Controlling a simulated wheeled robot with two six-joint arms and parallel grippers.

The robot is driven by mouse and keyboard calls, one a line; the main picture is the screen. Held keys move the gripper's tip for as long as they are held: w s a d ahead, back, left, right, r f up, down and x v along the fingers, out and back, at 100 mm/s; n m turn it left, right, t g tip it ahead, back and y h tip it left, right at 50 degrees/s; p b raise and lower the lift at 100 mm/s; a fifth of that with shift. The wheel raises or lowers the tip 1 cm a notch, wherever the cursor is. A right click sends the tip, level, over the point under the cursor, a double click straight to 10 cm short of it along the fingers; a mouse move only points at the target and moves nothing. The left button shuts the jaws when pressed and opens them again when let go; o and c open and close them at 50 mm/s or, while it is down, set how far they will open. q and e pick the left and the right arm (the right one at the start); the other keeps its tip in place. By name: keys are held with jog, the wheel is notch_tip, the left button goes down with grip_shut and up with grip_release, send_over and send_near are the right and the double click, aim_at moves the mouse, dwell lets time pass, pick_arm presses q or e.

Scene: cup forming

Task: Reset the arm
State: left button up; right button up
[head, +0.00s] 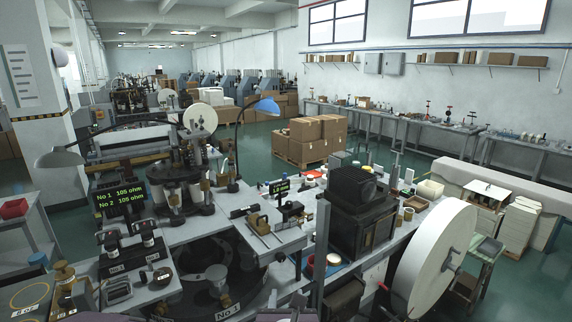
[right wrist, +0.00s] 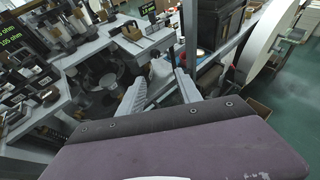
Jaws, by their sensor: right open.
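My right gripper (right wrist: 159,90) shows in the right wrist view with two grey fingers spread apart and nothing between them. It is over the front of the cup forming machine, and the purple-grey housing of my own wrist fills the bottom of that view. My left gripper cannot be made out in the head view.
A display (head: 118,197) stands at left. A black box-shaped unit (head: 355,205) and a large white paper roll (head: 435,258) stand at right. Cardboard boxes (head: 318,138) stand behind; green floor is open beyond.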

jog(key=w+d+f+m+g+h+b, duration=0.1)
jog(key=w+d+f+m+h, duration=0.15)
jog(key=d, duration=0.35)
jog(key=w+d+f+m+h+b, duration=0.2)
jog(key=w+d, duration=0.1)
jog(key=d, duration=0.3)
jog(key=s+d+f+m+g+h+b, duration=0.3)
jog(key=s+d+f+m+g, duration=0.3)
jog(key=d, duration=0.5)
jog(key=s+d+f+m+g+y+b, duration=0.2)
jog(key=s+d+f+m+g, duration=0.25)
jog(key=s+f+m, duration=0.55)
pick_arm(q)
notch_tip(320, 180, down, 9)
jog(key=w, duration=0.1)
pick_arm(e)
jog(key=s+a+f+m+y, duration=0.1)
jog(key=a+f+m+y, duration=0.1)
jog(key=a+m, duration=0.3)
jog(key=s+a+f+m+y, duration=0.2)
jog(key=a+m, duration=0.3)
jog(key=m, duration=0.6)
jog(key=shift+f+g+y, duration=0.15)
jog(key=shift+g+y, duration=0.3)
jog(key=shift+y, duration=0.4)
